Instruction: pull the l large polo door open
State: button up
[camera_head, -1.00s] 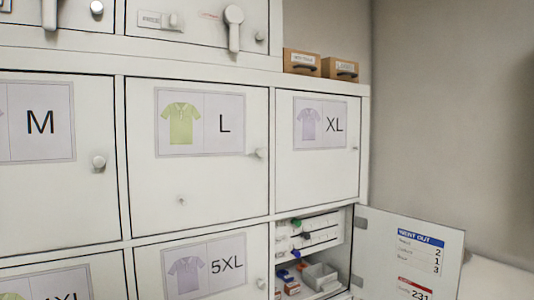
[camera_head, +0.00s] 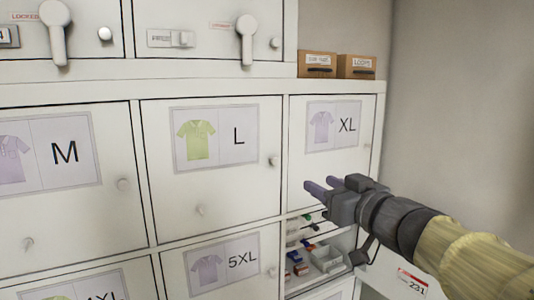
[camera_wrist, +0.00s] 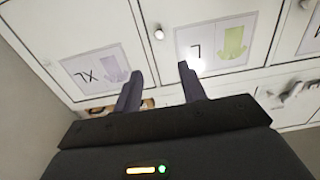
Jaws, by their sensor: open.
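The L door (camera_head: 241,192) is a white locker door with a green polo picture and a large L, and it is shut. Its small round knob (camera_head: 273,161) is at its right edge. In the wrist view, which is turned upside down, the knob (camera_wrist: 158,33) shows beyond the fingers, and the L door (camera_wrist: 215,83) is on the right. My gripper (camera_head: 319,185) is in front of the XL door's lower part, right of and below the knob. Its fingers (camera_wrist: 160,69) are apart and empty, clear of the knob.
The XL door (camera_head: 328,164) is shut, right of the L door. Below it, an open compartment holds small bins (camera_head: 325,258), with a labelled panel (camera_head: 412,283) at its right. The M door (camera_head: 60,200) is left. Two cardboard boxes (camera_head: 317,70) stand on top.

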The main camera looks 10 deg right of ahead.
aim_at(276, 162)
jog(key=shift+w+f, duration=0.1)
jog(key=shift+w, duration=0.1)
jog(key=p+x, duration=0.4)
jog(key=x, duration=1.3)
jog(key=shift+w+a, duration=0.1)
grip_shut()
